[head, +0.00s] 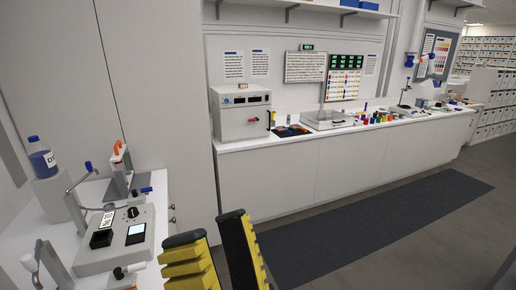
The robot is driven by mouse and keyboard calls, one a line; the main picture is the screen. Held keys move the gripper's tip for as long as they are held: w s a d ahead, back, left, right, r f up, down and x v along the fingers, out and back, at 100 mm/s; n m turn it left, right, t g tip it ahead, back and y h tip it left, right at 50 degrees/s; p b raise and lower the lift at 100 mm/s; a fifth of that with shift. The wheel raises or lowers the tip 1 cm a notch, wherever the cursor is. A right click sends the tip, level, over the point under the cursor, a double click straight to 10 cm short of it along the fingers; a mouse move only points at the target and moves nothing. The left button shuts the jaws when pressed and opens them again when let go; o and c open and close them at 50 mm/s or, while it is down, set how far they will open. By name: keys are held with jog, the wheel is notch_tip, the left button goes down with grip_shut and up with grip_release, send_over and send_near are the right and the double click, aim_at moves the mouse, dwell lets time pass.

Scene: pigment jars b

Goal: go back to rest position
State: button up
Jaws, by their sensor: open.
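My gripper (218,248) shows in the head view at the bottom, left of centre. Its two fingers have yellow ribbed pads and black backs. The fingers are apart, and I see nothing between them. My gripper is over the floor side, to the right of the near left bench (70,240) and well short of the far counter. The rest of my arm is out of the frame.
The near bench holds a grey device (118,236), a clamp stand and a blue-capped bottle (42,158). The far counter (300,150) carries a white oven-like box (240,112), a balance (326,120) and several coloured jars (376,117). A dark mat (380,225) lies on clear floor.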

jog(key=w+d+f+n+g+h+p, duration=0.1)
jog(key=d+f+n+g+h+p, duration=0.2)
jog(key=d+h, duration=0.95)
notch_tip(320, 180, up, 28)
jog(key=a+h+p, duration=0.1)
jog(key=a+p, duration=0.1)
jog(key=p, duration=2.5)
jog(key=shift+w+n+t+p, duration=0.2)
jog(key=shift+n+t+p, duration=0.1)
jog(key=shift+p, duration=0.05)
